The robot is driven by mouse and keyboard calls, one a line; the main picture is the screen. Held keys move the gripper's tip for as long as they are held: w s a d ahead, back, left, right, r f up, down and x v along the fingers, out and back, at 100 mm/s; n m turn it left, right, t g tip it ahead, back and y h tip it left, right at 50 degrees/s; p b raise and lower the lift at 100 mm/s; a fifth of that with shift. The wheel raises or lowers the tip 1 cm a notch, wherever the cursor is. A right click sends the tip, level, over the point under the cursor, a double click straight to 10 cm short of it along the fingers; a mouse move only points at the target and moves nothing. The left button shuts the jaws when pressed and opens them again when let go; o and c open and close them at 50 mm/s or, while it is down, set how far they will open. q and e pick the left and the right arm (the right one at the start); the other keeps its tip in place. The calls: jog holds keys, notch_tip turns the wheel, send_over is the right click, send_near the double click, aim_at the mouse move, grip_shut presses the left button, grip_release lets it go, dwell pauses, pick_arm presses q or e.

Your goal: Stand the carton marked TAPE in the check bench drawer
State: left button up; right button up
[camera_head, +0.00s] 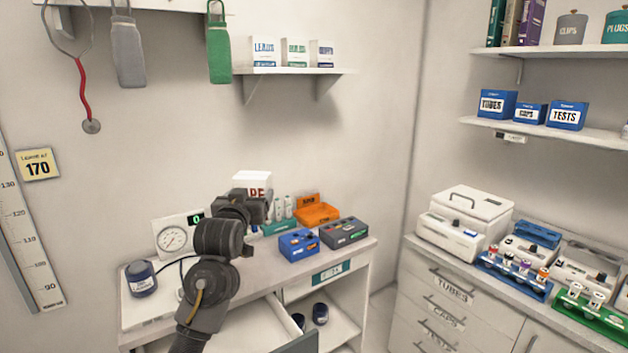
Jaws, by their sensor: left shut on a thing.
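The white carton (252,181) has red lettering, of which "PE" shows; my gripper hides the rest. My left gripper (256,205) is shut on the carton and holds it upright above the back of the check bench (262,263). The drawer (258,326) at the front of the bench is pulled open, and its pale inside shows to the right of my left forearm. Part of the drawer is hidden by that arm and cut by the lower picture edge. My right gripper is out of view.
Dark jars (320,313) sit on the shelf below. A drawer cabinet (455,310) stands at right.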

pick_arm(q)
jog(key=s+a+f+b, duration=0.2)
jog(key=s+a+f, duration=0.1)
jog(key=s+f, duration=0.8)
jog(key=s+a+f+y+b, duration=0.1)
jog(key=s+a+f+b, duration=0.1)
jog(key=s+f, duration=1)
jog(key=s+a, duration=0.1)
jog(key=s, duration=0.4)
jog(key=shift+a+f+n, duration=0.25)
jog(key=shift+a+n, duration=0.05)
jog(key=shift+n, duration=0.1)
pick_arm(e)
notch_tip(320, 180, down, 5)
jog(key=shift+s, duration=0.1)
pick_arm(q)
jog(key=shift+s, duration=0.1)
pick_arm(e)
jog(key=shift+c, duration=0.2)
